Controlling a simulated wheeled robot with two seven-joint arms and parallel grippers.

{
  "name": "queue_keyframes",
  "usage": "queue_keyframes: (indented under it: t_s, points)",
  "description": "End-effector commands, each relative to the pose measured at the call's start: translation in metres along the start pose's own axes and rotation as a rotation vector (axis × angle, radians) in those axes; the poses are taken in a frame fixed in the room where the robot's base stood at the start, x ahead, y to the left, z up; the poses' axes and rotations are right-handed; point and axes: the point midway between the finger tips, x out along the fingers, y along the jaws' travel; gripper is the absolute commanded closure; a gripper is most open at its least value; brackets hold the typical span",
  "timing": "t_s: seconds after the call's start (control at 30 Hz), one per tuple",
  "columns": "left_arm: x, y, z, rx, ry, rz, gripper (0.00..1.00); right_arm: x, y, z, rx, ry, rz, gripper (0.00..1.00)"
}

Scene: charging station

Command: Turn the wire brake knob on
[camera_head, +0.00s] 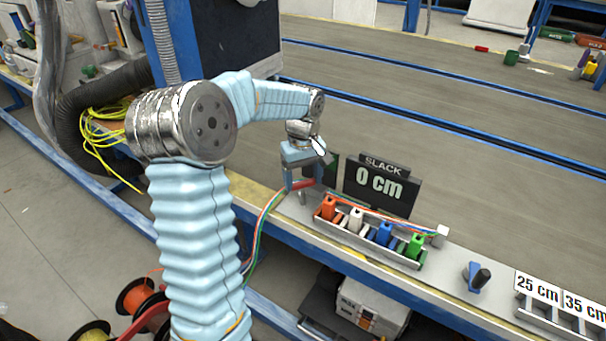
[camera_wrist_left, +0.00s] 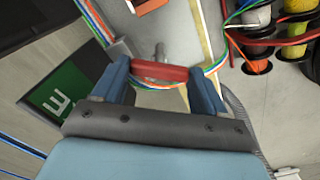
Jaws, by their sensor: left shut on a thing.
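A red bar-shaped knob, which looks like the wire brake knob, shows between my left fingers in the wrist view (camera_wrist_left: 160,72), with a metal post beside it. In the head view the red knob (camera_head: 302,184) is partly hidden by my left gripper (camera_head: 304,183). The left gripper points down at the bench and is shut on the knob; its blue fingers show at both ends of the bar in the wrist view (camera_wrist_left: 162,85). My right gripper is in neither view.
Coloured wires (camera_head: 262,215) run past the knob to a rack of coloured clamps (camera_head: 370,234). A black sign (camera_head: 382,188) reads "SLACK 0 cm". A blue base with a black handle (camera_head: 478,278) and bins marked 25 cm and 35 cm (camera_head: 560,297) stand at the right.

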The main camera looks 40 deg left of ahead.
Motion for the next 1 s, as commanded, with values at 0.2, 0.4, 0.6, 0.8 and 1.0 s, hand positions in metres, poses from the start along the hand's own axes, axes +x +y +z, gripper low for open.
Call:
queue_keyframes:
  t_s: [0.2,0.4,0.6,0.8,1.0]
  points:
    - [-0.002,0.0,0.0,0.204,0.001,0.001,0.58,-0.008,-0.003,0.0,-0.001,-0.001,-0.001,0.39]
    - [-0.002,0.0,0.0,0.394,0.001,0.001,0.58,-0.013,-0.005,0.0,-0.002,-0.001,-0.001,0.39]
    - [-0.002,0.0,0.0,0.58,0.002,0.002,0.58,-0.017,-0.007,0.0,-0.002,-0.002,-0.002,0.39]
    - [-0.002,0.0,-0.001,0.74,0.002,0.002,0.58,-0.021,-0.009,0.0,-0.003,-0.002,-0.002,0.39]
    - [-0.002,0.0,-0.001,0.86,0.003,0.001,0.58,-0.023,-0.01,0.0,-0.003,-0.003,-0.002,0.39]
